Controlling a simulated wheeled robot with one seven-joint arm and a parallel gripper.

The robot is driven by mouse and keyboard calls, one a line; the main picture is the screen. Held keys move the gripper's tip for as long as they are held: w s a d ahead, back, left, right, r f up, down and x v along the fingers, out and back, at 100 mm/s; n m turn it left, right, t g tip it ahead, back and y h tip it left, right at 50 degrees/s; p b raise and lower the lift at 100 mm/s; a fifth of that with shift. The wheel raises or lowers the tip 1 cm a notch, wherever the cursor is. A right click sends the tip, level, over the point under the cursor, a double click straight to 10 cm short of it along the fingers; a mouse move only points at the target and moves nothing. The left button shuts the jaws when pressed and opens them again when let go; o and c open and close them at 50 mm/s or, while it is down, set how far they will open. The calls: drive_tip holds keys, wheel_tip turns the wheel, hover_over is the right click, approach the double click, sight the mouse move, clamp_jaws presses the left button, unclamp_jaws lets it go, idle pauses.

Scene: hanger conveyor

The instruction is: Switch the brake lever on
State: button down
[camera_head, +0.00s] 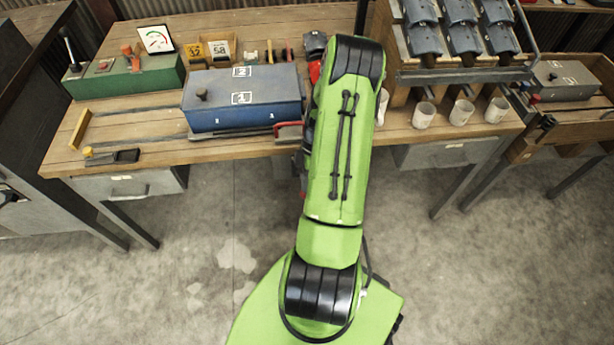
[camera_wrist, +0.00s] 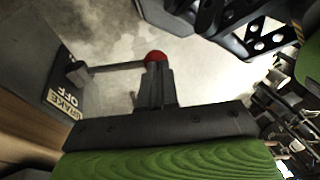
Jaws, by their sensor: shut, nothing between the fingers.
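The brake lever (camera_wrist: 115,67) shows in the wrist view as a dark bar reaching right from a grey box (camera_wrist: 45,55), with a red knob (camera_wrist: 155,57) at its end. An upside-down label (camera_wrist: 68,97) reading BRAKE and OFF is on the box beside the lever's root. My gripper (camera_wrist: 155,78) is shut and empty, its fingertips right at the red knob; I cannot tell whether they touch it. In the head view my green arm reaches over the bench's front edge and its gripper end is hidden, and I cannot make out the lever there.
The wooden bench (camera_head: 150,135) carries a blue box (camera_head: 243,97), a green box with a dial (camera_head: 125,75), and a rack (camera_head: 455,72) with white cups (camera_head: 424,115). A second bench with a grey box (camera_head: 565,80) stands right. The concrete floor in front is clear.

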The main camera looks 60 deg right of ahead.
drive_tip(key=s+d+b+x, duration=0.1)
drive_tip(key=d+b+x, duration=0.1)
drive_tip(key=b+x, duration=0.5)
drive_tip(key=shift+b+x, duration=0.3)
drive_tip(key=shift+x, duration=2.25)
drive_tip(key=shift+s, duration=0.15)
